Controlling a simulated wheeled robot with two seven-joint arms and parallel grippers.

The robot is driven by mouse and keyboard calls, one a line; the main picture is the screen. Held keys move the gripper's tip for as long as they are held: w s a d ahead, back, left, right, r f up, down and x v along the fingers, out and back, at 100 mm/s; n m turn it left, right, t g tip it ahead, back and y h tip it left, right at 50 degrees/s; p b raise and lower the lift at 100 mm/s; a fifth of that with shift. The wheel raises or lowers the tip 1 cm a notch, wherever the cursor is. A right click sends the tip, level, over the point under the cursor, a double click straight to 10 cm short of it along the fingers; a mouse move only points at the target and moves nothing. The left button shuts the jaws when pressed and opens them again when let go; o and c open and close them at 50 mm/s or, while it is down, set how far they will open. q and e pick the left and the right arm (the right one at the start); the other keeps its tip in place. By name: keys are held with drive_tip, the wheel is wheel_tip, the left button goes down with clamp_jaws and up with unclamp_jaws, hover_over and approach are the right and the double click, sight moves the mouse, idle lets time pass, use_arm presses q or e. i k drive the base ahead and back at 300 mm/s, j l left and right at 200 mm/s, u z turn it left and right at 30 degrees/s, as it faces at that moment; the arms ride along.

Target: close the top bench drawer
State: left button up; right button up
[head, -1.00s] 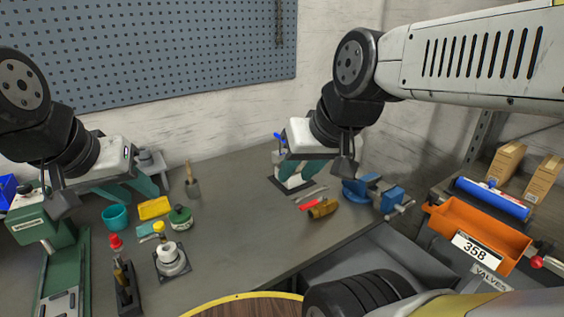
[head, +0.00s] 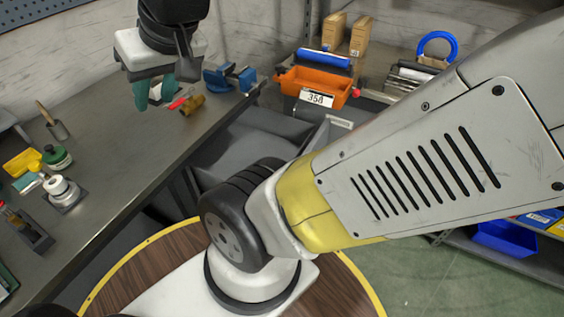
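The grey bench drawer (head: 250,147) stands pulled out from under the right end of the workbench (head: 150,125). Its hollow inside shows in the head view, and my own arm hides its near part. I see no handle on it. My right gripper (head: 156,97) is at the upper left, above the bench top, with its teal fingers apart and nothing between them. It is left of the drawer and clear of it. My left gripper is out of view.
A blue vise (head: 230,77) sits on the bench's right end. Several small tools lie at the left. A round, yellow-edged wooden top (head: 150,262) is in front, with open floor at right.

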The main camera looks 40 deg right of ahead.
sight(258, 133)
drive_tip(key=k+z, duration=0.1)
drive_tip(key=z, duration=1.75)
drive_tip(key=i+j+z, duration=0.1)
drive_tip(key=i+j, duration=0.25)
